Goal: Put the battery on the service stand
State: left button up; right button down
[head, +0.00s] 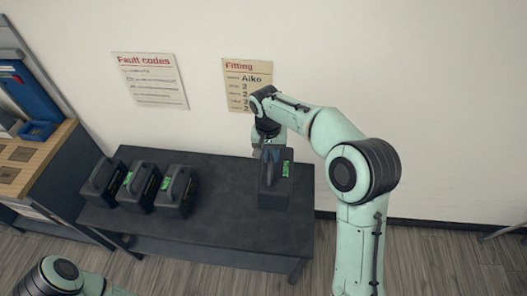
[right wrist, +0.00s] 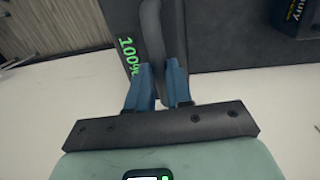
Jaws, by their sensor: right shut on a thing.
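A dark battery (head: 274,188) with a top handle and green display is at the right part of the dark table (head: 235,225). My right gripper (head: 271,153) is above it, its blue fingers shut on the handle. In the right wrist view the fingers (right wrist: 160,85) close around the handle (right wrist: 152,35), and the battery's display (right wrist: 127,52) reads 100%. I cannot tell whether its base touches the table. No thing is clearly marked as the service stand. Only part of my left arm shows at the lower left; its gripper is out of view.
Three similar batteries (head: 102,182), (head: 138,187), (head: 175,190) stand at the table's left. A wood-topped cabinet (head: 25,165) with blue bins (head: 38,131) stands further left. Two notices, "Fault codes" (head: 150,80) and "Fitting" (head: 247,72), hang on the wall. The table's middle is bare.

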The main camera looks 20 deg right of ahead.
aim_at(276, 174)
notch_tip(276, 174, down, 17)
jog(key=shift+w+r+b, duration=0.1)
jog(key=shift+b, duration=0.3)
dwell(0.4)
jog(key=c, duration=1.4)
grip_release()
jog(key=shift+f, duration=0.25)
jog(key=shift+c, duration=0.2)
jog(key=o, duration=0.4)
jog(key=r, duration=0.8)
jog(key=a+r, duration=0.1)
jog(key=r, duration=0.3)
jog(key=shift+w+r+p, duration=0.15)
jog(key=shift+p, duration=0.15)
